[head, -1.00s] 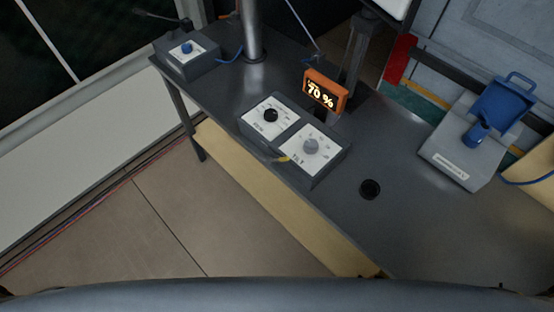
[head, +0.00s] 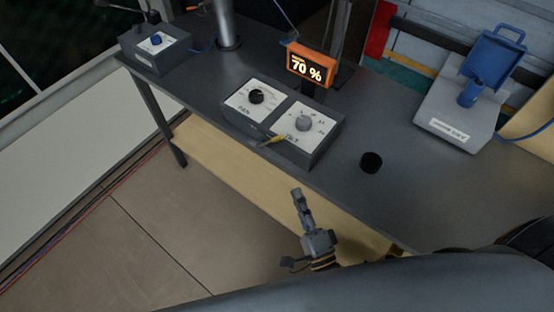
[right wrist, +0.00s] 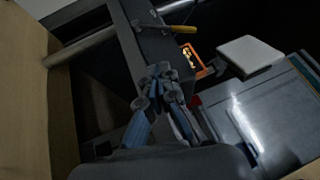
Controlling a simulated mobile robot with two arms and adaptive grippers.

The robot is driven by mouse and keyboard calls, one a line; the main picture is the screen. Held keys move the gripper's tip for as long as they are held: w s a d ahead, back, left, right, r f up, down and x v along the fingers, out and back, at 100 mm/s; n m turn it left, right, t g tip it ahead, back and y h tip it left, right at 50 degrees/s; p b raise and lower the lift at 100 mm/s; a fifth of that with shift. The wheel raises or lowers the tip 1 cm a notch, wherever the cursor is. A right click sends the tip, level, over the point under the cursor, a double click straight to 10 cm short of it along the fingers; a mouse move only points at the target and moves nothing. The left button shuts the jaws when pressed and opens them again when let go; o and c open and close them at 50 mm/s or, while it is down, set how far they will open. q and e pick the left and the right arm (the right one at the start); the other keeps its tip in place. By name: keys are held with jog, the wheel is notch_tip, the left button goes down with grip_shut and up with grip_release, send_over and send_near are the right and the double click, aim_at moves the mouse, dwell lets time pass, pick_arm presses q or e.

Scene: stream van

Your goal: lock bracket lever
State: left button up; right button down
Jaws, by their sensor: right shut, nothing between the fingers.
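A small yellow lever (head: 272,141) sticks out at the front edge of the grey control box (head: 262,126), between its two knob panels. The lever also shows in the right wrist view (right wrist: 178,29), ahead of the fingertips and apart from them. My right gripper (head: 297,194) is shut and empty, below and in front of the box, off the table's front edge. Its closed fingers also show in the right wrist view (right wrist: 162,72). I cannot tell from these views whether the lever is locked. My left gripper is not in view.
An orange display (head: 310,65) reading 70 % stands behind the box. A black round piece (head: 371,162) sits on the dark table (head: 345,210). A grey device with a blue tray (head: 491,56) is at right, and a grey joystick box (head: 155,48) at far left.

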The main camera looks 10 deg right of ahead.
aim_at(270, 141)
jog(key=r+m, duration=0.1)
jog(key=r+m+t+h, duration=0.1)
jog(key=r+m, duration=0.1)
jog(key=r, duration=0.1)
jog(key=shift+s+d+r+m+t, duration=0.1)
jog(key=shift+s+d+m+t, duration=0.05)
jog(key=shift+s+m+t, duration=0.2)
jog(key=shift+w, duration=0.1)
jog(key=shift+p+x, duration=1.4)
jog(key=shift+x, duration=3.6)
